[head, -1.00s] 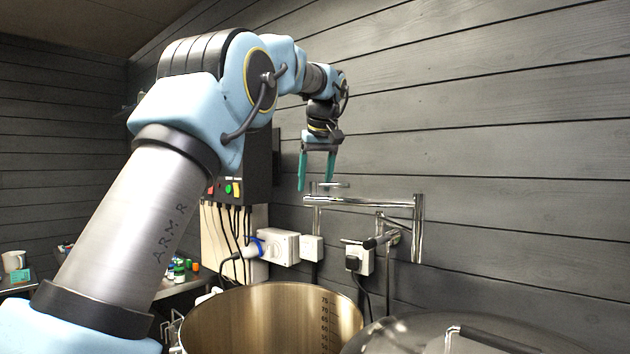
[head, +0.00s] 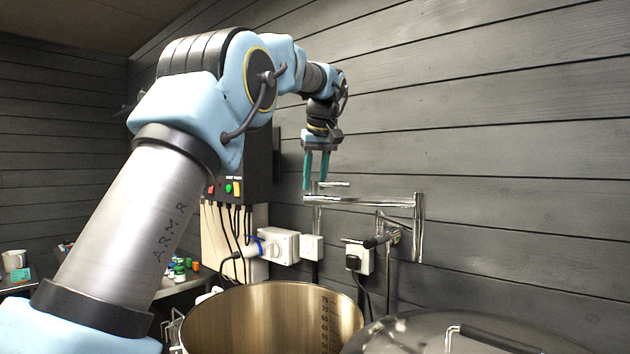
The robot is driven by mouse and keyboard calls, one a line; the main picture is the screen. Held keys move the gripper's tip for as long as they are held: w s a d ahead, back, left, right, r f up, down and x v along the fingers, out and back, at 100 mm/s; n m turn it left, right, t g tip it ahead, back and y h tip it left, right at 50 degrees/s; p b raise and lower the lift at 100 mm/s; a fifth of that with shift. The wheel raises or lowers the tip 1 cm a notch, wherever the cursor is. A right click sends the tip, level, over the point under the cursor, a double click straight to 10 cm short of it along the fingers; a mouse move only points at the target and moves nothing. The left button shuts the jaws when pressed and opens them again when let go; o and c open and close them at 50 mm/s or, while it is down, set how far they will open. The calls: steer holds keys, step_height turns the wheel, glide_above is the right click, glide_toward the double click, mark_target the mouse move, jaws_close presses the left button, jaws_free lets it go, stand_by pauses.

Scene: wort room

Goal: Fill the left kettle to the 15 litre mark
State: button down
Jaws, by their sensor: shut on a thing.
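The left kettle (head: 240,318) is an open steel pot at the bottom centre. Litre marks from 75 downward show on its inner wall; the 15 mark, the bottom and any water are out of sight. A chrome tap with a long horizontal pipe (head: 365,202) is on the wall behind and above the kettles. A small lever (head: 335,184) sticks out at the pipe's left end. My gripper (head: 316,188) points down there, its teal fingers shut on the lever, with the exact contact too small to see. No water stream shows.
A second kettle with a domed lid (head: 400,335) and bar handle stands at the lower right. Wall sockets (head: 280,246) with plugs and cables, and a control box (head: 232,188), are behind the left kettle. A side table with small bottles (head: 180,272) is at left.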

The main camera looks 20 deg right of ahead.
steer(key=shift+s+d, duration=0.1)
steer(key=m, duration=0.2)
steer(key=m+h, duration=0.1)
steer(key=m, duration=0.1)
steer(key=shift+g+h, duration=0.3)
steer(key=m, duration=0.2)
steer(key=m+g+h, duration=0.1)
steer(key=m, duration=0.1)
steer(key=shift+s+d+m+h, duration=0.1)
steer(key=shift+d+m+h, duration=0.05)
steer(key=shift+m+h, duration=0.2)
stand_by(6.4)
